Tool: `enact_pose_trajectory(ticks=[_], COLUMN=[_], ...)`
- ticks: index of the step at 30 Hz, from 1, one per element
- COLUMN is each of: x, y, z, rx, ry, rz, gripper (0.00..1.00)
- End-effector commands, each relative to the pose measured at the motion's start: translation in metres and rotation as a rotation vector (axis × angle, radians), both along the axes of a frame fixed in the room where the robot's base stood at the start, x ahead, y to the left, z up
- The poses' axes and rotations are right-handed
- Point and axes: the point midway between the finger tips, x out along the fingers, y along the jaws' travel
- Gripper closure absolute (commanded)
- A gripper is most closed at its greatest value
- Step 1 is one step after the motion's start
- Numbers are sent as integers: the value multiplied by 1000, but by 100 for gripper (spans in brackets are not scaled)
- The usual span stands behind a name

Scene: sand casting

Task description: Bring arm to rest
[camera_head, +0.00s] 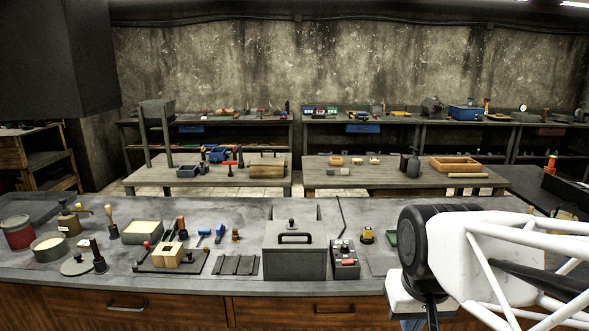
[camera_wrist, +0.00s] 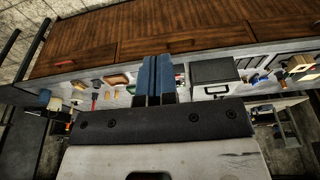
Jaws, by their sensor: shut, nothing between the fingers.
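My arm (camera_head: 485,250) shows at the right of the head view, in front of the near workbench (camera_head: 225,278). Its black round joint and white frame cover the bench's right part. My gripper (camera_wrist: 156,62) shows in the wrist view as two blue fingers side by side, shut with nothing held. In the head view the gripper is mostly hidden below the joint at the bottom edge. The fingers appear apart from the bench and its drawers (camera_wrist: 150,45); their exact distance from it I cannot tell.
A grey lidded box (camera_head: 294,262) and a switch box (camera_head: 345,262) stand on the bench left of my arm. A wooden mould (camera_head: 168,257), a round tin (camera_head: 48,247) and several tools lie further left. More tables stand behind.

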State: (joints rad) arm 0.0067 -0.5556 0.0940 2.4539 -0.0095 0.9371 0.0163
Motion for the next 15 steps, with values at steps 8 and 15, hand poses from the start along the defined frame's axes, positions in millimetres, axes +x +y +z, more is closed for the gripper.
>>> enact_pose_trajectory(ticks=[8,15], x=[-41,-47], y=[0,0], z=[-10,-12], rx=[-1,-1], ry=[-19,-20], rz=[-2,-2], gripper=[100,100])
